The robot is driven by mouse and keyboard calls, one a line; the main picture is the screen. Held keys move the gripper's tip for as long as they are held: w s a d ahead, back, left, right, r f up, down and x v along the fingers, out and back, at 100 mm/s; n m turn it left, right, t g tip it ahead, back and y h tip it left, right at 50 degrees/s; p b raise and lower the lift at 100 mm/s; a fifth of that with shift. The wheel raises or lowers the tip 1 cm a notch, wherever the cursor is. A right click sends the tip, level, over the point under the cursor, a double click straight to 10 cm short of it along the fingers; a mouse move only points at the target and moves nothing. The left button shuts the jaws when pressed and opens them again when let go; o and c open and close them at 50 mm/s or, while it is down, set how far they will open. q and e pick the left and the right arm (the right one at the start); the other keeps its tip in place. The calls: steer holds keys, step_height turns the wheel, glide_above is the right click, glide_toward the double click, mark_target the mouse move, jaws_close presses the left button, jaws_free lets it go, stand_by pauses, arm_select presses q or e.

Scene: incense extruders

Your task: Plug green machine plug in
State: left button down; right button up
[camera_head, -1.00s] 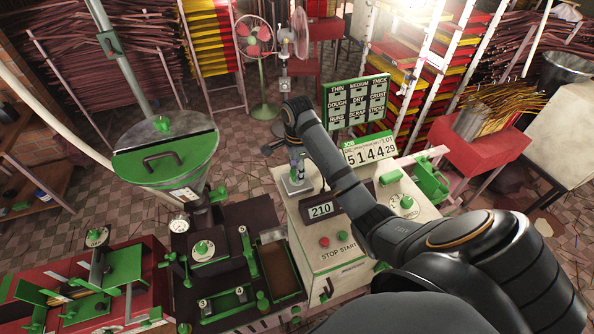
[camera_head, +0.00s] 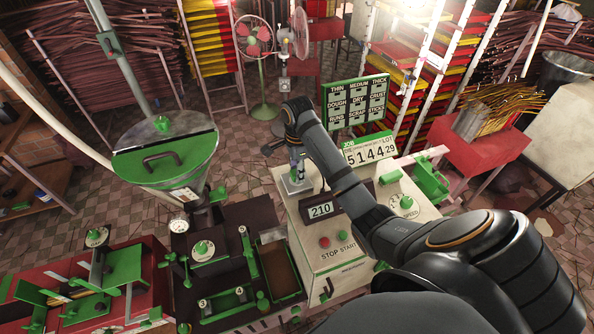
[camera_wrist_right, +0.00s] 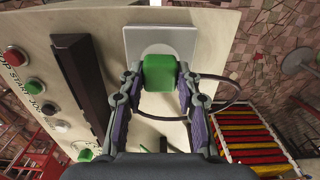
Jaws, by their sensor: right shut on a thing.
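The green plug (camera_wrist_right: 160,73) is a block between the fingertips of my right gripper (camera_wrist_right: 158,88) in the right wrist view. The gripper is shut on it. A grey metal socket plate (camera_wrist_right: 160,38) on the cream panel lies just beyond the plug. The plug covers part of the plate, so I cannot tell whether its pins are in. A dark cable (camera_wrist_right: 232,90) loops out to the right. In the head view my right gripper (camera_head: 296,167) points down at the metal plate (camera_head: 294,187) on the machine's cream top. My left gripper is not in view.
The cream panel carries buttons (camera_wrist_right: 17,56) and a dark bar (camera_wrist_right: 81,75). In the head view, a 210 display (camera_head: 321,210) and a number board (camera_head: 369,153) stand close to my right arm. A green-lidded hopper (camera_head: 165,158) is at left.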

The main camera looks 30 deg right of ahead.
steer(key=shift+f, duration=0.5)
steer(key=o, duration=1.2)
steer(key=shift+r, duration=0.1)
